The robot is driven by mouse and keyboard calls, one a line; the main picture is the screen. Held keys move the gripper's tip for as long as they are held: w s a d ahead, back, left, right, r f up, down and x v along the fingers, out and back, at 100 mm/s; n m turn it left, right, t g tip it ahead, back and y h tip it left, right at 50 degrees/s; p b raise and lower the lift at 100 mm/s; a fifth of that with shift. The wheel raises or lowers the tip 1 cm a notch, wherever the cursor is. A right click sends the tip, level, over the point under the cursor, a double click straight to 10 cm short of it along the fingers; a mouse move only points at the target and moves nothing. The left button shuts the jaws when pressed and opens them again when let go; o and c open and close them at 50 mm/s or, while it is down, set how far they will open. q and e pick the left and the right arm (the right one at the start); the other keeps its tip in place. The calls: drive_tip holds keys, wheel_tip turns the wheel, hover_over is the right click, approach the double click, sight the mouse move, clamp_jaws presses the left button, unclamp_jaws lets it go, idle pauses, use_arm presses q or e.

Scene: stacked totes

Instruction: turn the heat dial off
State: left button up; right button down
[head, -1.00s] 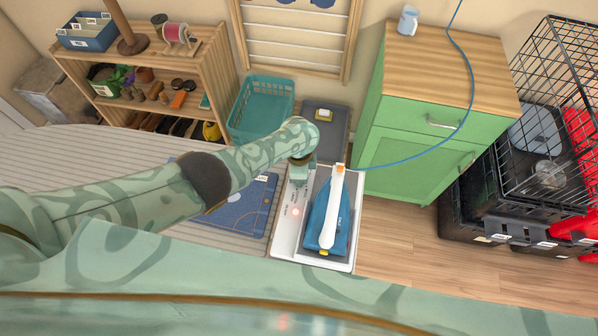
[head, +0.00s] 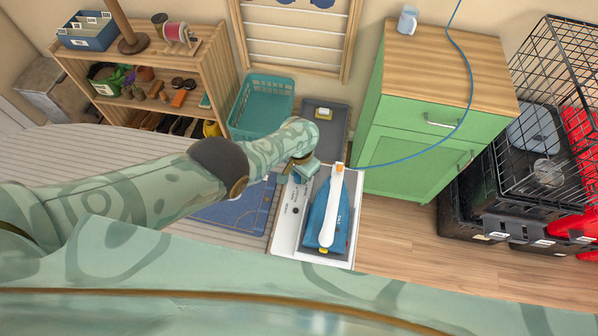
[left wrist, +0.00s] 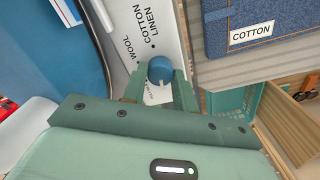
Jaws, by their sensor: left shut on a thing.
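The blue heat dial (left wrist: 160,69) sits on a white panel with WOOL, COTTON and LINEN printed around it in the left wrist view. A short pale pointer line shows on its lower side, toward my gripper. Small reddish lettering beside it is too small to read. My left gripper (left wrist: 160,85) is shut on the dial, one finger on each side. In the head view my left gripper (head: 303,175) is at the far end of the white station (head: 285,240) and hides the dial. A small lamp (head: 295,210) on the panel is dark. My right gripper is not in view.
A blue and white iron (head: 337,215) stands on the station just right of my gripper. Its blue cord (head: 420,154) runs over the green cabinet (head: 405,165). A blue cloth (head: 235,215) labelled COTTON lies left of the station. A teal basket (head: 262,105) stands behind.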

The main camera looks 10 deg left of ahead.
sight(299, 176)
use_arm(q)
drive_tip(key=shift+s+n, duration=0.1)
drive_tip(key=shift+n, duration=0.5)
drive_tip(key=o, duration=1)
drive_tip(key=shift+c, duration=0.2)
wheel_tip(299, 176, up, 16)
drive_tip(key=p, duration=1.5)
drive_tip(key=shift+r+p, duration=0.15)
drive_tip(key=shift+p, duration=0.2)
